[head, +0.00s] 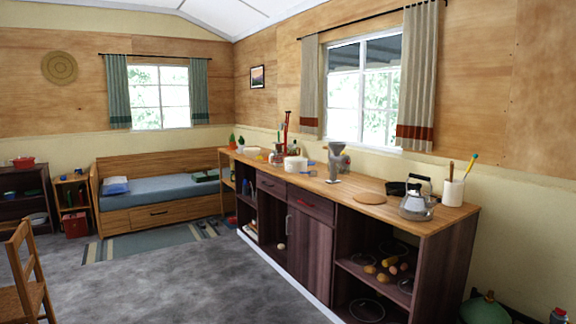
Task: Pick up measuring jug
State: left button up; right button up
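I cannot make out a measuring jug for certain in the head view. Several small items stand close together at the far end of the long wooden counter (425,217), too small to tell apart. Among them are a white round pot (295,163) and a tall red-handled item (286,128). A grey metal device (335,163) stands near the counter's middle. A silver kettle (416,205) with a dark handle stands at the near end. Neither of my grippers is in view.
Open shelves below the counter hold food and pans. A white holder (453,191) with utensils stands by the kettle. A wooden chair (28,275) is at left, a daybed (160,188) at the back. The grey floor (190,283) between is clear.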

aim_at(278, 156)
jog(key=i+u, duration=0.1)
jog(key=i, duration=4.55)
jog(key=j, duration=0.1)
